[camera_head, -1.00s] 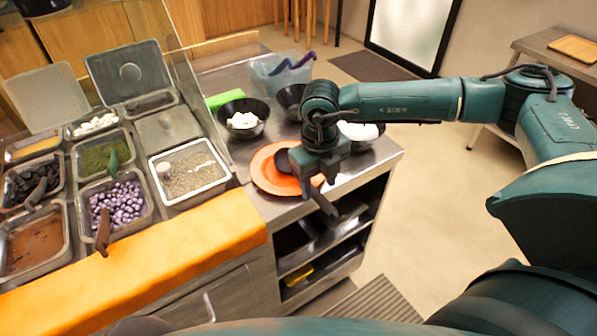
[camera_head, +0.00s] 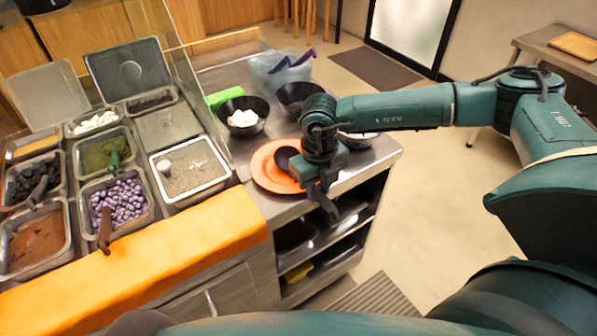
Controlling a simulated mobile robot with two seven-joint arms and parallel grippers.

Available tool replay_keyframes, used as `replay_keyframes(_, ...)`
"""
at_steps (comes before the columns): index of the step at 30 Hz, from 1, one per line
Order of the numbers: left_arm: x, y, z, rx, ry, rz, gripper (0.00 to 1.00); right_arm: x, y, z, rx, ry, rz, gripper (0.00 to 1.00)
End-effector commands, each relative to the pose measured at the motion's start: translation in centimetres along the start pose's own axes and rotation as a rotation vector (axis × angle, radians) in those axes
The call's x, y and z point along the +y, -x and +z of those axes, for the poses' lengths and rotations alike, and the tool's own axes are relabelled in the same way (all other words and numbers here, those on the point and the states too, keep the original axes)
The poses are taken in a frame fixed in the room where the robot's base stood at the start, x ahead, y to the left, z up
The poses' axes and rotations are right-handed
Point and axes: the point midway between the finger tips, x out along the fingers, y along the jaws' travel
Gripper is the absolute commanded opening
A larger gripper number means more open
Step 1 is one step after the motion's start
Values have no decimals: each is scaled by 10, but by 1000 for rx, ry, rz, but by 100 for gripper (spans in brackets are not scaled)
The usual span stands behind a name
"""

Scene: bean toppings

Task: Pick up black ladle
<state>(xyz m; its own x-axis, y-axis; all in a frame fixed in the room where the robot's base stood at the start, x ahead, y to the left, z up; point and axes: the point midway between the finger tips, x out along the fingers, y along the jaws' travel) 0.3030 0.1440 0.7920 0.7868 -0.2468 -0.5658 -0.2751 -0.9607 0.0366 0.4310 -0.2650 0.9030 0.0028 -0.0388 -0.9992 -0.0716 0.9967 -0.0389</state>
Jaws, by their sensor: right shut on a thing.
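The black ladle (camera_head: 285,157) has its round bowl end over the orange plate (camera_head: 262,170) on the steel counter. Its dark handle sticks out toward the lower right, past the counter's front edge. My right gripper (camera_head: 317,183) is shut on the ladle's handle, at the right side of the plate. The jaws hide the middle of the handle. I cannot tell whether the bowl end touches the plate or hangs just above it. My left gripper is not in view.
Black bowls (camera_head: 243,116) stand behind the plate, one with white pieces inside. A clear container (camera_head: 268,76) holds purple-handled utensils. Another bowl of white contents (camera_head: 357,139) is partly hidden by my arm. Topping trays (camera_head: 190,170) fill the left, behind an orange cloth (camera_head: 150,258).

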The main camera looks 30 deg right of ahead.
Motion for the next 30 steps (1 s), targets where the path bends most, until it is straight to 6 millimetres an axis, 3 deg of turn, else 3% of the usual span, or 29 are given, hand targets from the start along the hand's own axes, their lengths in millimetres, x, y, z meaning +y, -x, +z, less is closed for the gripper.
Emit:
replay_keyframes(12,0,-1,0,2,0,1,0,0,6,1,-2,-1,0,0)
replay_keyframes(24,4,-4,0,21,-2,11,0,-3,79,0,-4,0,1,0)
replay_keyframes(30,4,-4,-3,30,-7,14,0,-4,98,0,-1,0,0,0)
